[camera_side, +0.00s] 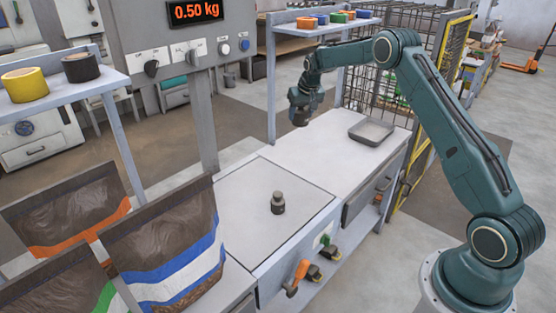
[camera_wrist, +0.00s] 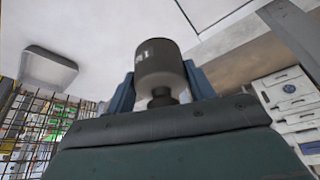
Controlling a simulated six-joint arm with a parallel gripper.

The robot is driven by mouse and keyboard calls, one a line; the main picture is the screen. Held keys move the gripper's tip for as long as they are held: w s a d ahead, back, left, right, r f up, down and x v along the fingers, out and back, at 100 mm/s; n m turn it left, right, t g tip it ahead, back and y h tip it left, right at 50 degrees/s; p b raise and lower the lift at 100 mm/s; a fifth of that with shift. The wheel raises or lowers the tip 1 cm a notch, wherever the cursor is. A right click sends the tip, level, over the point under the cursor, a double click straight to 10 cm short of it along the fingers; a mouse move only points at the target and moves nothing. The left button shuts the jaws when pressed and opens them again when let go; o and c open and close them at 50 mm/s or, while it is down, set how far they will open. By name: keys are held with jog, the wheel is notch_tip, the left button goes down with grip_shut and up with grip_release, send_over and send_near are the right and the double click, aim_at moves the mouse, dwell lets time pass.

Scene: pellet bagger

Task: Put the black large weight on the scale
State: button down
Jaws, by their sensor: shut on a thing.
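My gripper (camera_side: 304,100) is shut on a black large weight (camera_wrist: 160,60), above the back part of the white bench. In the wrist view the gripper (camera_wrist: 160,88) has a blue finger on each side of the weight's narrow neck, and the wide body with pale markings points away from the wrist. In the side view the held weight (camera_side: 300,117) is small and dark and hangs clear of the bench. The scale (camera_side: 240,190) is the flat square plate in the near part of the bench. A smaller dark grey weight (camera_side: 278,206) stands upright on it.
The display (camera_side: 194,11) reads 0.50 kg. A grey tray (camera_side: 371,132) lies on the bench to the right of my gripper. Bags (camera_side: 165,245) stand at the scale's left. A post (camera_side: 204,125) rises behind the scale. Most of the plate is bare.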

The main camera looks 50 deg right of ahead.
jog(key=s+a, duration=0.1)
jog(key=a, duration=1.2)
jog(key=shift+a+r, duration=0.25)
jog(key=shift+r, duration=0.05)
jog(key=shift+f, duration=0.1)
send_over(275, 185)
jog(key=s, duration=0.1)
jog(key=f, duration=1.5)
jog(key=shift+s+a+f, duration=0.15)
jog(key=shift+a+f, duration=0.15)
jog(key=shift+a, duration=0.05)
jog(key=shift+f, duration=2.15)
jog(key=shift+f, duration=0.15)
jog(key=c, duration=0.6)
grip_release()
jog(key=shift+s+f, duration=0.15)
jog(key=shift+o, duration=0.2)
